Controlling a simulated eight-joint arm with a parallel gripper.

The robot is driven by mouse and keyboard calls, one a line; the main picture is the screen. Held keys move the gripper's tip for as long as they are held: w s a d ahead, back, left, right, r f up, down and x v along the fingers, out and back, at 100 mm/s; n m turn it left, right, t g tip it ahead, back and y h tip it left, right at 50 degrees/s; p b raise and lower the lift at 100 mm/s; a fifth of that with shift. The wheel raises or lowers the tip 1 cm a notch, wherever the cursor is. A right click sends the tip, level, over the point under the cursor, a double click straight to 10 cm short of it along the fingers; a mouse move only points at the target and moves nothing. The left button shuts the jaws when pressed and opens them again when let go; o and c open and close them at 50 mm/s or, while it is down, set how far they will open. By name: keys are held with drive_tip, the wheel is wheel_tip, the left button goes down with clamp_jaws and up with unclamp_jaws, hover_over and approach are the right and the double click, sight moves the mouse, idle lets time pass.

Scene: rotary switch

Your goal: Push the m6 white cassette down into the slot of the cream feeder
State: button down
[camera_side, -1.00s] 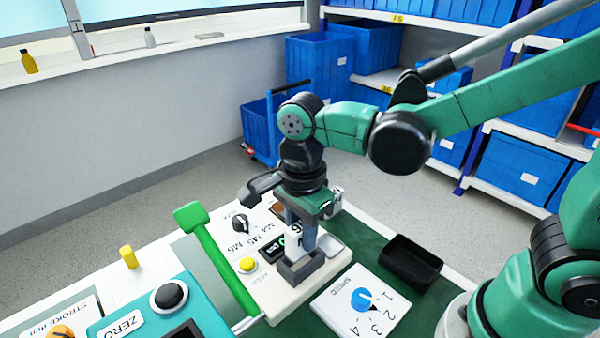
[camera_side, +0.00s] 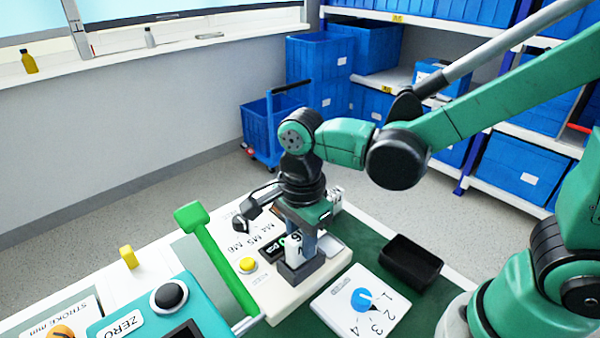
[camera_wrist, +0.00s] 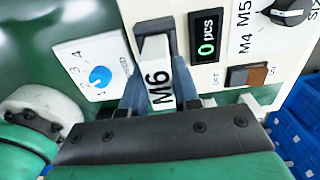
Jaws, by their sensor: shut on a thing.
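The white M6 cassette (camera_wrist: 157,75) stands upright between the fingers of my gripper (camera_wrist: 160,92) in the wrist view, its label facing the camera. My gripper (camera_side: 303,246) is shut on it in the side view, pointing down over the cream feeder (camera_side: 283,308). The cassette (camera_side: 293,247) is partly hidden there by the fingers. Its lower end is at the dark slot block (camera_side: 296,271) on the feeder; how deep it sits inside cannot be told. The slot block also shows in the wrist view (camera_wrist: 153,25).
A white speed panel with a blue knob (camera_side: 362,299) and a black tray (camera_side: 411,262) lie to the right. A green lever (camera_side: 222,262) and a yellow button (camera_side: 247,265) are left of the slot. A 0 pcs display (camera_wrist: 207,47) is beside it.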

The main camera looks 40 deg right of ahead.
drive_tip(key=shift+f, duration=0.9)
drive_tip(key=c, duration=0.6)
unclamp_jaws()
drive_tip(key=shift+o, duration=0.2)
drive_tip(key=shift+r, duration=0.15)
drive_tip(key=shift+r, duration=2.7)
drive_tip(key=d+r+n+t, duration=0.2)
drive_tip(key=d+n+t, duration=0.5)
drive_tip(key=n, duration=1.1)
drive_tip(key=d, duration=0.3)
drive_tip(key=shift+s+r, duration=0.25)
drive_tip(key=shift+r, duration=0.1)
